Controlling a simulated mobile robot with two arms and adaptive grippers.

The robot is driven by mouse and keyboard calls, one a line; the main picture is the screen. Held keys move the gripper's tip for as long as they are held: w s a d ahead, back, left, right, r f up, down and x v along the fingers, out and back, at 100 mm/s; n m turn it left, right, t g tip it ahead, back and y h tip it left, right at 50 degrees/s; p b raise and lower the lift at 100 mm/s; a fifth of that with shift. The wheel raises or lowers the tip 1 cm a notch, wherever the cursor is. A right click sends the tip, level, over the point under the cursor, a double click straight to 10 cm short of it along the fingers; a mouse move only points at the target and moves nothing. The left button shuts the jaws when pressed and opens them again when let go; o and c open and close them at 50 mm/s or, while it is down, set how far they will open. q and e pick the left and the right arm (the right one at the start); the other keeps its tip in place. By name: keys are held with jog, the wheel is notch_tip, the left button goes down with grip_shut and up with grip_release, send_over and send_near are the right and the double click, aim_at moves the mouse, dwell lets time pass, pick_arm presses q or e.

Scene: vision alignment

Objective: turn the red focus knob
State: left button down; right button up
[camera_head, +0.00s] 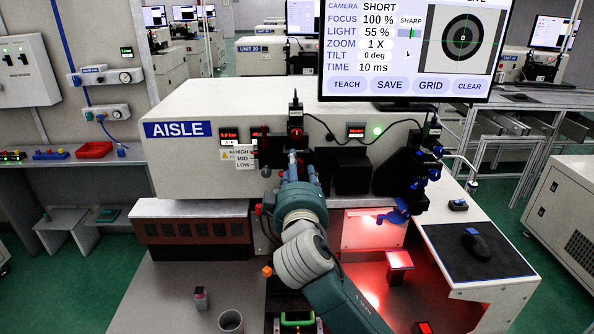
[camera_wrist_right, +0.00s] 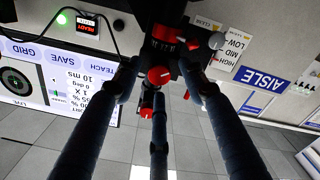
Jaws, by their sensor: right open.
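My right gripper (camera_head: 292,165) reaches up to the dark camera unit at the front of the white AISLE machine (camera_head: 190,105). In the right wrist view, which is upside down, its three fingers (camera_wrist_right: 159,82) are spread and open. A red knob (camera_wrist_right: 160,75) shows between the fingertips; I cannot tell whether they touch it. Another red part (camera_wrist_right: 170,33) is beyond it on the black housing. In the head view the arm hides most of this spot. The monitor (camera_head: 405,50) reads FOCUS 100 %, with a SHARP bar beside it. My left gripper is not in view.
Black fixtures with blue knobs (camera_head: 430,170) stand to the right. A red-lit block (camera_head: 399,262) sits below them. A mouse (camera_head: 476,243) lies on a dark pad at the right. A cup (camera_head: 231,321) and a small block (camera_head: 200,297) stand on the front table. Cables hang near the camera unit.

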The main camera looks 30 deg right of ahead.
jog(key=shift+s, duration=0.1)
jog(key=v, duration=1.2)
jog(key=shift+f, duration=0.1)
